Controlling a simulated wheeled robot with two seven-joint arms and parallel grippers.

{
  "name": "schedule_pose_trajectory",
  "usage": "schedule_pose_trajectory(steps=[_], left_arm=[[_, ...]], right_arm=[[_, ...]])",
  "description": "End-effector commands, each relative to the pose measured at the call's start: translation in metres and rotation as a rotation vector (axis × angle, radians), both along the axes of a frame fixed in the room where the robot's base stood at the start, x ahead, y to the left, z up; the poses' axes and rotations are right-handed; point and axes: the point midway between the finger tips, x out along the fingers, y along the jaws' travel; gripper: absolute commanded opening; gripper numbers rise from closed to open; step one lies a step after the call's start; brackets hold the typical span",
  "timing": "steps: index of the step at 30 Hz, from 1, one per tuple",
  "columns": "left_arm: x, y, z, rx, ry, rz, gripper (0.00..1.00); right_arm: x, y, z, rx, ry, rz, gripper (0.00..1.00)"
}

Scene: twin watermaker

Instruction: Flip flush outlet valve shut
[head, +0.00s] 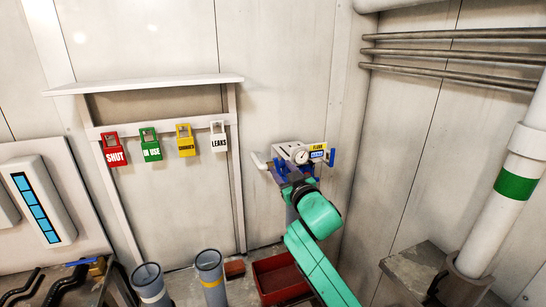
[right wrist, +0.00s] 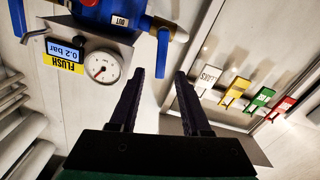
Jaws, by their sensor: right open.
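The flush unit, with a round gauge (head: 299,155) and a yellow and blue FLUSH label (head: 317,151), is on the back wall. The right wrist view shows it upside down, with the gauge (right wrist: 102,66) and a blue body marked OUT (right wrist: 119,20). The blue lever (right wrist: 162,54) beside the OUT mark points toward my right gripper. My right gripper (right wrist: 160,73) is open, its two dark fingertips on either side of the lever's end; contact cannot be told. In the head view my right gripper (head: 291,180) is just below the unit, partly hiding it. My left gripper is not in view.
A rack with red, green, yellow and white tags (head: 219,137) is left of the unit. A red bin (head: 277,278) and grey pipes (head: 209,266) stand below. Metal pipes (head: 450,51) run along the right wall. A second blue lever (head: 332,157) is at the unit's right.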

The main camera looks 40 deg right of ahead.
Motion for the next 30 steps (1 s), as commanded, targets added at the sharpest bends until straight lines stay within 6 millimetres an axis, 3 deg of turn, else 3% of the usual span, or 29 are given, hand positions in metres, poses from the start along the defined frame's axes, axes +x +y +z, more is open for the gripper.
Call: schedule_pose_trajectory(steps=[3,9,19,20,23,24,30], left_arm=[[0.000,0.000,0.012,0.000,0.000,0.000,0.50],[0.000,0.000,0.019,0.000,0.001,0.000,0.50],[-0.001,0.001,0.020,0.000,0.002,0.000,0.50],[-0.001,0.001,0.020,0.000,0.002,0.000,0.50],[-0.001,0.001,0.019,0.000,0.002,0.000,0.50],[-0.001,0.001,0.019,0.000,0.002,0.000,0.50],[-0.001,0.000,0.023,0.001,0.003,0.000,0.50]], right_arm=[[0.030,-0.011,0.005,0.001,0.000,-0.002,0.47],[0.065,-0.023,0.001,0.002,0.002,0.000,0.47],[0.074,-0.025,-0.001,0.001,0.003,0.000,0.47],[0.074,-0.025,-0.001,0.001,0.003,0.000,0.44],[0.074,-0.025,-0.001,0.001,0.003,0.000,0.05],[0.073,-0.025,-0.001,0.001,0.003,0.000,0.00],[0.073,-0.027,0.001,0.040,-0.011,0.000,0.00]])
